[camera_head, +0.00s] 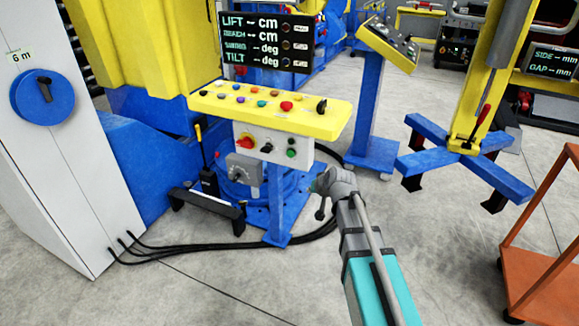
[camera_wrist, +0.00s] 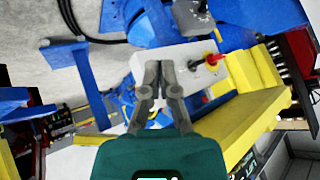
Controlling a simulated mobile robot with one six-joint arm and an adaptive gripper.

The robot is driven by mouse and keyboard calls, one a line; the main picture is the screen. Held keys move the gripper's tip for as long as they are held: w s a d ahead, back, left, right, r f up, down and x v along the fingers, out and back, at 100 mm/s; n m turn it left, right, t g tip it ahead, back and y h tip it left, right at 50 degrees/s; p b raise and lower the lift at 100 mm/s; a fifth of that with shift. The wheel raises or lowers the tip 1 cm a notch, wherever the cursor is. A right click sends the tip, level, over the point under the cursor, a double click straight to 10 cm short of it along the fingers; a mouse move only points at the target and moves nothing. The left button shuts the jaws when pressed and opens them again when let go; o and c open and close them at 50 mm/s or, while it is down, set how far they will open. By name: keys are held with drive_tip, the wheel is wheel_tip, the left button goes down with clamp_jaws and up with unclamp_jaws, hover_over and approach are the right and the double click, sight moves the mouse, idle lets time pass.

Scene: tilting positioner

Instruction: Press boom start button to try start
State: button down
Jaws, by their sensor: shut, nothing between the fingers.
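The white control box (camera_head: 270,155) hangs under a yellow console. On its front in the head view are a red-and-black knob (camera_head: 246,142), a black knob (camera_head: 267,147), and a green button (camera_head: 291,153) with a dark one (camera_head: 291,141) above it. No label is readable to show which is boom start. My gripper (camera_head: 319,189) is shut and empty, below and right of the box. In the wrist view its fingers (camera_wrist: 160,69) point at the white box (camera_wrist: 145,63) and overlap its face; the green button is not visible there. Contact cannot be told.
The yellow console (camera_head: 270,112) carries several coloured buttons and a red mushroom button (camera_head: 286,106). A display (camera_head: 267,43) stands behind it with dashes for readings. Black cables (camera_head: 210,246) run across the floor. An orange cart (camera_head: 545,270) stands at right.

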sight(287, 154)
drive_tip(key=w+a+f+m+t+y+b, duration=0.2)
drive_tip(key=w+a+t+b, duration=0.5)
drive_tip(key=w+a+b, duration=0.6)
drive_tip(key=shift+w+f+m, duration=0.6)
drive_tip(key=shift+w+f, duration=0.15)
drive_tip(key=shift+f, duration=0.1)
drive_tip(key=shift+w+d, duration=0.5)
drive_tip(key=shift+w, duration=0.9)
drive_tip(key=shift+w+d, duration=0.5)
drive_tip(key=shift+w, duration=0.85)
drive_tip(key=shift+w+d, duration=0.5)
drive_tip(key=shift+w, duration=0.9)
drive_tip(key=shift+w+d, duration=0.3)
drive_tip(key=shift+w, duration=0.4)
drive_tip(key=shift+s, duration=0.15)
drive_tip(key=shift+s+a, duration=0.3)
drive_tip(key=shift+s, duration=0.35)
